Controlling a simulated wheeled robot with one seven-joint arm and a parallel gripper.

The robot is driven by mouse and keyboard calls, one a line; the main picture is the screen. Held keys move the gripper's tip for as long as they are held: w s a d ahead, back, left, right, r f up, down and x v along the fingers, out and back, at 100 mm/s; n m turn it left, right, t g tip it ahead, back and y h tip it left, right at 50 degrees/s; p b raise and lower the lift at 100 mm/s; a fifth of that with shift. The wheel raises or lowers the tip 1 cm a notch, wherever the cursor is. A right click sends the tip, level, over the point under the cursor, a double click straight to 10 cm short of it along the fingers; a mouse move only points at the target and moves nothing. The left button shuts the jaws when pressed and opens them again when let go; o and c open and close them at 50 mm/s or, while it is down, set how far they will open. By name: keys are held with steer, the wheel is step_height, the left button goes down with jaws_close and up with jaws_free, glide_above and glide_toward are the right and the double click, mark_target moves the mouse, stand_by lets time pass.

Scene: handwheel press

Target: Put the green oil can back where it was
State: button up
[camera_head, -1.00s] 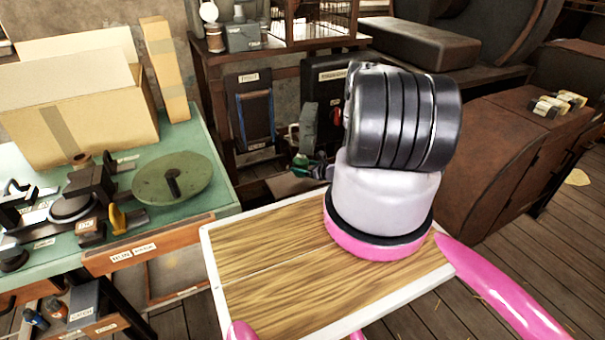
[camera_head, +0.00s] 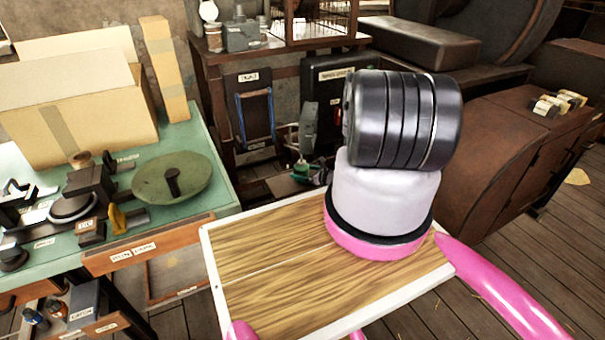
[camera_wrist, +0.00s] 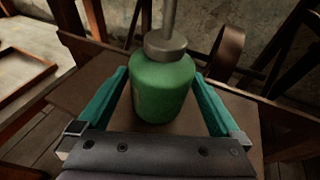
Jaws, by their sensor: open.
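The green oil can (camera_wrist: 163,88), with a grey collar and spout, stands upright on a brown surface (camera_wrist: 75,95) in the wrist view. My gripper (camera_wrist: 160,76) is open, with one teal finger on each side of the can. A narrow gap shows beside the can, so the fingers do not look closed on it. The top of the spout is cut off by the frame. In the head view, the can (camera_head: 301,170) is small and partly hidden, low beside the dark rack behind my arm.
A green-topped bench (camera_head: 205,140) with a cardboard box (camera_head: 75,115) and a round green plate (camera_head: 185,180) is at left. A brown curved cabinet (camera_head: 500,160) is at right. In the wrist view, a dark curved band (camera_wrist: 228,55) and wooden bars stand close behind the can.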

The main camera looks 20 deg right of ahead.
steer(key=v, duration=1.1)
steer(key=shift+s+d, duration=0.15)
steer(key=shift+s, duration=0.2)
steer(key=shift+s, duration=0.1)
